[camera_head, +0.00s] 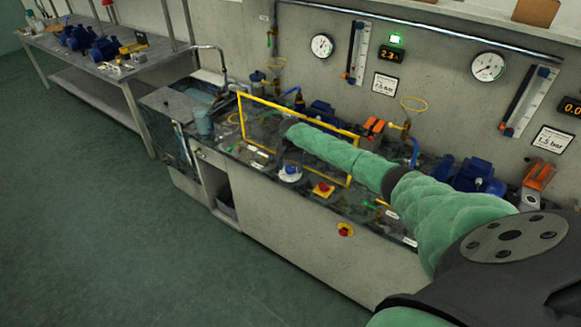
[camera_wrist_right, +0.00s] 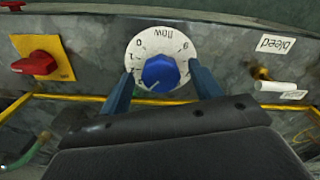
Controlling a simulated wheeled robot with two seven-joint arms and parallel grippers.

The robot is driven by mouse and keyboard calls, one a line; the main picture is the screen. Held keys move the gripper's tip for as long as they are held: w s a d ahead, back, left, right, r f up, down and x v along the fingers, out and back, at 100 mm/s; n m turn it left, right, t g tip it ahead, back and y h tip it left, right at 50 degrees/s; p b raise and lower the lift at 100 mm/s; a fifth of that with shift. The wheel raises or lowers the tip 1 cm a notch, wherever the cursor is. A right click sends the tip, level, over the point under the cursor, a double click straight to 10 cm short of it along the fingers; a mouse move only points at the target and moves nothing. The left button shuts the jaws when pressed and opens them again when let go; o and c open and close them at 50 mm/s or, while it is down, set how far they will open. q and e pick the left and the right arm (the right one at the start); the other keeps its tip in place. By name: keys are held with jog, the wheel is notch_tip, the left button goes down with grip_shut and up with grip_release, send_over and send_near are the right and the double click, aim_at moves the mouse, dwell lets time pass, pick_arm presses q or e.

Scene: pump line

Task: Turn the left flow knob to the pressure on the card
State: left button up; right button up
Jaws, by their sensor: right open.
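The left flow knob is a blue knob (camera_wrist_right: 160,73) on a white numbered dial marked "flow"; it also shows on the bench in the head view (camera_head: 290,172). My right gripper (camera_wrist_right: 160,78) is open, with one blue finger on each side of the knob. I cannot tell whether the fingers touch it. The left pressure card (camera_head: 385,84) hangs on the wall and ends in "5 bar"; its first digit is hard to read. Above it, a display (camera_head: 391,54) reads about 2.3, under a lit green lamp (camera_head: 396,39). My left gripper is not in view.
A red switch on a yellow plate (camera_head: 323,189) sits beside the dial. A yellow frame (camera_head: 298,112) stands behind it, near my right arm. A "bleed" label (camera_wrist_right: 273,45) and a small fitting lie on the dial's other side. A second card (camera_head: 552,139) reads 1.5 bar.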

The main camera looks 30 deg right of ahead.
aim_at(290, 168)
jog(key=shift+r+b, duration=0.45)
jog(key=shift+r, duration=0.1)
notch_tip(290, 168, up, 6)
jog(key=shift+f+b, duration=0.25)
jog(key=shift+b, duration=0.9)
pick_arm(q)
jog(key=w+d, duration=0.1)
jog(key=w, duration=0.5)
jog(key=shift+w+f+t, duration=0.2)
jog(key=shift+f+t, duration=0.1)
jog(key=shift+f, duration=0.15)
pick_arm(e)
jog(key=shift+r, duration=0.65)
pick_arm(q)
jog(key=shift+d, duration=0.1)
